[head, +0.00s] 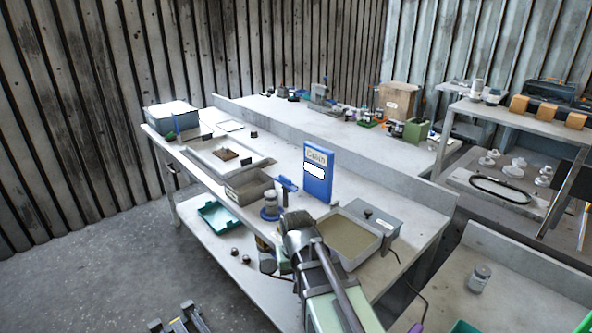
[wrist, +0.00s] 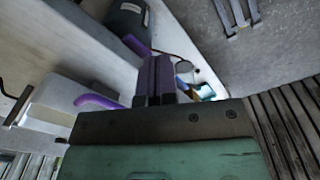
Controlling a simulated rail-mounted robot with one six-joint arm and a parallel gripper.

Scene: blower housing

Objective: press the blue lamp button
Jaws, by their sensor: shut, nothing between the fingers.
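I cannot make out a blue lamp button in either view. A grey box (head: 373,217) with a small dark knob on top stands at the right of the near bench; whether it carries a lamp is too small to tell. In the wrist view, my gripper (wrist: 156,75) has its two dark purplish fingers together and nothing between them. In the head view my arm reaches over the bench's front edge from below, and its fingertips cannot be made out. The fingers touch nothing that I can make out.
A sand-coloured tray (head: 346,239) lies beside my arm. A blue sign panel (head: 318,173) stands upright behind it. A blue-banded can (head: 270,207) and a grey bin (head: 249,187) are left of my wrist. A teal tray (head: 218,215) sits on the lower shelf.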

